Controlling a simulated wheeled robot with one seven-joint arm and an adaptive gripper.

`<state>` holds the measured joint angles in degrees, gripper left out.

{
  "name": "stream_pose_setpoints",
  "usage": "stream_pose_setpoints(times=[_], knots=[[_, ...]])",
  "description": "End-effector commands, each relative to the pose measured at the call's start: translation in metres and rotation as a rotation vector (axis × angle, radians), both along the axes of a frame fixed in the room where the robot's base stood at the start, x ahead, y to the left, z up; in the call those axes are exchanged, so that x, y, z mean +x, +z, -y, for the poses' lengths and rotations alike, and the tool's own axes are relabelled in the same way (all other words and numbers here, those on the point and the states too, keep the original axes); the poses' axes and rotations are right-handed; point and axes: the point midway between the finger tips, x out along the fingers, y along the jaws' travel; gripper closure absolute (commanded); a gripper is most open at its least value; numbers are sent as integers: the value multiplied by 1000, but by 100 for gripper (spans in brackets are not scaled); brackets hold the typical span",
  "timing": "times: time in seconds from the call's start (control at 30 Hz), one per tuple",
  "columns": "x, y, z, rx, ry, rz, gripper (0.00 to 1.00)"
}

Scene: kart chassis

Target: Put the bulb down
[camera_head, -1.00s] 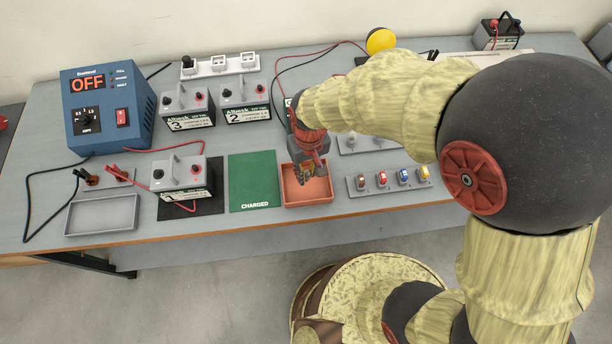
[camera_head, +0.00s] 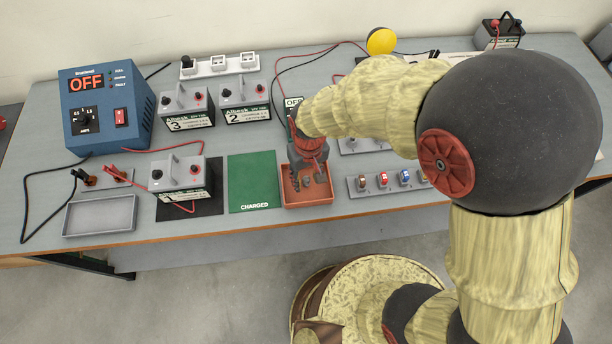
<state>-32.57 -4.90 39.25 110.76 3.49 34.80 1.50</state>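My gripper (camera_head: 308,178) points down over the orange-red tray (camera_head: 308,201) at the front middle of the bench. Its fingertips are low, within the outline of the tray. Small grey shapes show between and beside the fingers, too small to tell apart from the fingers themselves. I cannot make out a bulb in this view. The fingers' gap is not clear enough to tell whether they are open or shut.
A green mat marked CHARGED (camera_head: 253,182) lies just left of the tray. A grey holder with several coloured pieces (camera_head: 383,181) stands to its right. Battery 1 (camera_head: 181,177), batteries 3 (camera_head: 186,107) and 2 (camera_head: 244,100), and the blue charger (camera_head: 106,108) reading OFF stand left.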

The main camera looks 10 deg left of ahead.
Motion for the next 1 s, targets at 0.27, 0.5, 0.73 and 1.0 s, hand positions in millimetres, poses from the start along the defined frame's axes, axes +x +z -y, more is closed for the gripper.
stream_pose_setpoints(times=[0.27, 0.5, 0.73, 1.0], knots=[[0, 3, 0, 0, 0, 1, 63], [2, 36, 0, 2, 0, 4, 63], [2, 84, 2, 3, -1, 3, 63], [2, 118, 3, 1, -1, 2, 63]])
